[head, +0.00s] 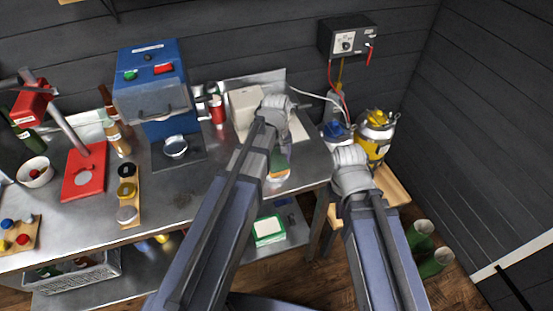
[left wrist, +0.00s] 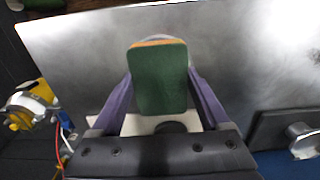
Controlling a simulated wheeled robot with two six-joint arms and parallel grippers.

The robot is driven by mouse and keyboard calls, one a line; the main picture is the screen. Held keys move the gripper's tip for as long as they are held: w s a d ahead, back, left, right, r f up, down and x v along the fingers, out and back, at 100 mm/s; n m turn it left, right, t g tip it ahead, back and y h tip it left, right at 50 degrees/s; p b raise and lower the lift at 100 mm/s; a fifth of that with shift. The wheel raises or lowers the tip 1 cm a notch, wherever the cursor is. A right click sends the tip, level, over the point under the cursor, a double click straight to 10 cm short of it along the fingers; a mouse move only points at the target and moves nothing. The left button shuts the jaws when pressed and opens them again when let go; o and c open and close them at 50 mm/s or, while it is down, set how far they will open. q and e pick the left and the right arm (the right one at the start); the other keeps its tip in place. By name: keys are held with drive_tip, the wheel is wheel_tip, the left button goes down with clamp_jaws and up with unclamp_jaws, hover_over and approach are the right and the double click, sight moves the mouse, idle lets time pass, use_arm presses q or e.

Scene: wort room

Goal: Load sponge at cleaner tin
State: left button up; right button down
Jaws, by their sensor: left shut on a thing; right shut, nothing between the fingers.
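The sponge (left wrist: 160,80), green with an orange edge, sits between the fingers of my left gripper (left wrist: 159,74) in the left wrist view. The left gripper is shut on it. In the head view the sponge (head: 279,164) shows beside my left arm, over the front right of the steel bench. A pale round rim (left wrist: 153,39) peeks out behind the sponge; it may be the cleaner tin, mostly hidden. I cannot tell whether the sponge touches it. My right arm is raised at the right, but its gripper is hidden.
The steel bench (head: 187,192) holds a blue machine (head: 152,85), a red stand (head: 85,172), a wooden rack of small round pots (head: 136,205) and a pale box (head: 245,103). A yellow canister (head: 373,145) stands right of the bench. Green tubes (head: 432,262) stand on the floor.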

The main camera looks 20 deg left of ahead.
sight(277, 160)
use_arm(q)
drive_tip(key=shift+f+b, duration=0.55)
idle(1.8)
wheel_tip(277, 160, up, 7)
drive_tip(key=p, duration=0.7)
idle(0.6)
wheel_tip(277, 160, down, 4)
drive_tip(key=b, duration=0.3)
drive_tip(key=shift+r+b, duration=0.1)
drive_tip(key=shift+b, duration=0.3)
drive_tip(key=shift+r, duration=0.15)
